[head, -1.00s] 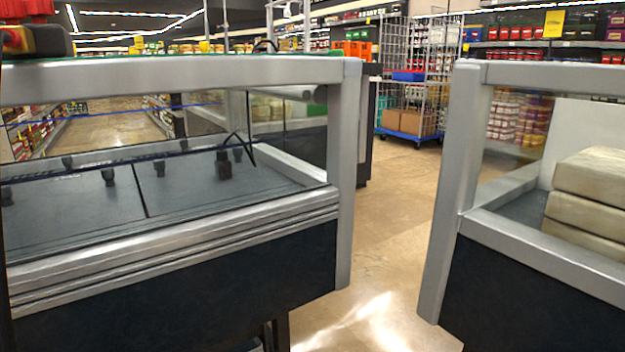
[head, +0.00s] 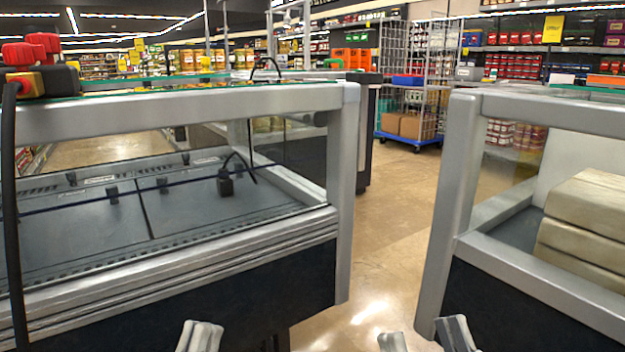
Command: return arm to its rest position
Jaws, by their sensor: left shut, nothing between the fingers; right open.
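My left gripper (head: 200,336) shows at the bottom edge, left of centre, with its fingertips together and nothing between them. My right gripper (head: 424,335) shows at the bottom edge, right of centre, with its two fingers apart and nothing between them. Both point up in front of the cases, and only their finger ends are in view. The rest of both arms is out of view. A red, yellow and black device (head: 36,70) sits on the left case's top at the far left, with a black hose hanging from it.
A grey-framed glass case (head: 180,104) fills the left, with a small black device (head: 226,184) inside. Another case (head: 459,200) at right holds pale stacked blocks (head: 590,215). Open floor (head: 395,205) lies between them. A wire cart (head: 412,85) stands behind.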

